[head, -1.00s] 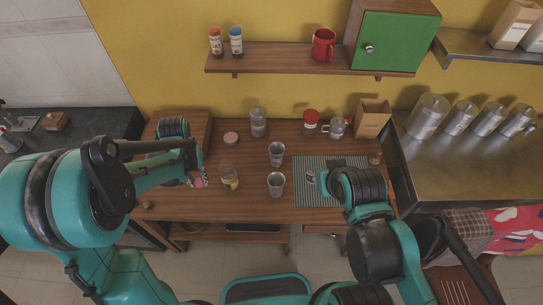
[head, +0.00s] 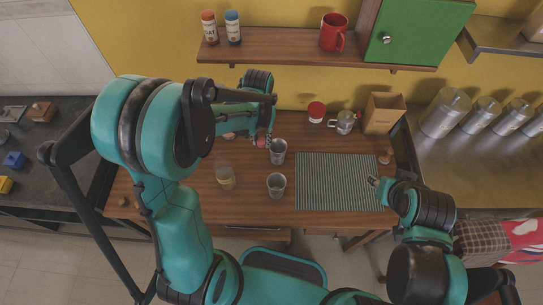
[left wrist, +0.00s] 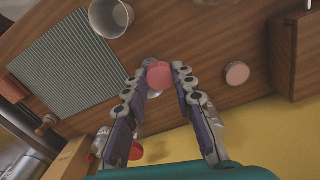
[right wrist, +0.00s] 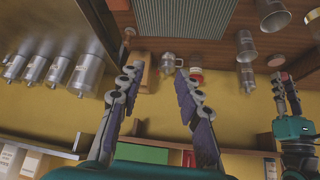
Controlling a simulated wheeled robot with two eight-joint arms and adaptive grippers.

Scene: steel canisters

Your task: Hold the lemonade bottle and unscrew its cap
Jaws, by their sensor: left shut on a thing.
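The lemonade bottle (head: 226,179) stands on the wooden table in the head view, left of two steel cups, with no gripper on it. Its top is hard to make out. My left gripper (head: 263,142) is above the table, behind and to the right of the bottle. In the left wrist view its fingers (left wrist: 160,80) are closed around a small round pink piece (left wrist: 160,74) that looks like a cap. My right gripper (head: 374,181) is by the striped mat's right edge. In the right wrist view its fingers (right wrist: 157,80) are apart and empty.
The steel cups (head: 277,186) (head: 278,146) stand right of the bottle. A pink disc (left wrist: 237,73) lies on the table. The striped mat (head: 338,183) is bare. A red-lidded jar (head: 316,112), a small jug (head: 344,122) and a wooden box (head: 383,113) stand at the back.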

